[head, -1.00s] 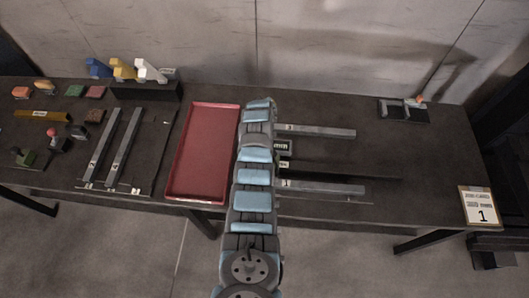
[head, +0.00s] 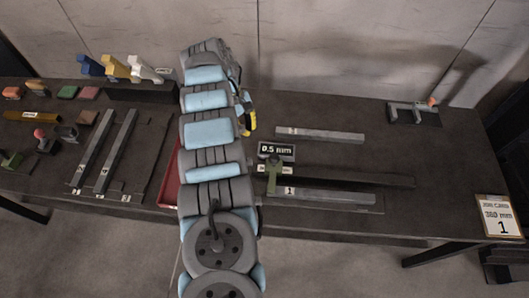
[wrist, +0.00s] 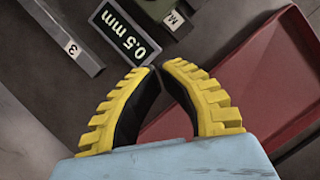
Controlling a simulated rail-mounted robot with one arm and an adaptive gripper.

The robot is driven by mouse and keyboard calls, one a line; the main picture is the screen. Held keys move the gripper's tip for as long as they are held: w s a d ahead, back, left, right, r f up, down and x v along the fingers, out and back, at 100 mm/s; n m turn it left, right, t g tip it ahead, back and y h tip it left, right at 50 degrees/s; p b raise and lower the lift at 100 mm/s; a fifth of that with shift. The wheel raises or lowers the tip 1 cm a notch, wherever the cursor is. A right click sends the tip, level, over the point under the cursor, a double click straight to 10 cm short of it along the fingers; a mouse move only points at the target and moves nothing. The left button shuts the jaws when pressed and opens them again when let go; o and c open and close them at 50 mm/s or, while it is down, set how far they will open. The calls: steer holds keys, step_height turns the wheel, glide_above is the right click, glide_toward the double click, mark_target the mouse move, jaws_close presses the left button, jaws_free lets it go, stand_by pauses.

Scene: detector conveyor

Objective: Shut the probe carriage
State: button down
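A green upright piece with a dark knob (head: 273,176), which may be the probe carriage, stands at the left end of the rail marked 1 (head: 335,197) in the head view. A black display reading 0.5 mm (head: 276,151) is just behind it and also shows in the wrist view (wrist: 125,32). My gripper (wrist: 156,68) has yellow ridged fingers whose tips nearly meet, with nothing seen between them. In the head view my gripper (head: 249,114) is mostly hidden behind my arm, left of and behind the display.
A red tray (head: 171,178) is mostly hidden by my arm; the wrist view shows it at right (wrist: 250,90). A rail marked 3 (head: 320,135) lies behind the display. A grey bracket with an orange knob (head: 412,112) sits back right. Coloured blocks and two bars lie left.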

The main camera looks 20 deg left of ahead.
mark_target(273, 172)
steer(key=p+x, duration=0.1)
steer(key=x, duration=0.8)
steer(key=shift+d+f, duration=0.15)
steer(key=shift+f, duration=0.1)
steer(key=d+p, duration=0.2)
steer(key=p, duration=0.1)
steer(key=shift+s+r, duration=0.15)
steer(key=shift+s, duration=0.1)
steer(key=shift+d+f+p, duration=0.2)
steer(key=shift+d+p, duration=0.1)
steer(key=shift+p, duration=0.05)
steer(key=shift+s+d+p, duration=0.2)
steer(key=shift+d+p, duration=0.2)
steer(key=shift+d, duration=0.3)
steer(key=shift+f, duration=0.1)
steer(key=shift+d, duration=0.15)
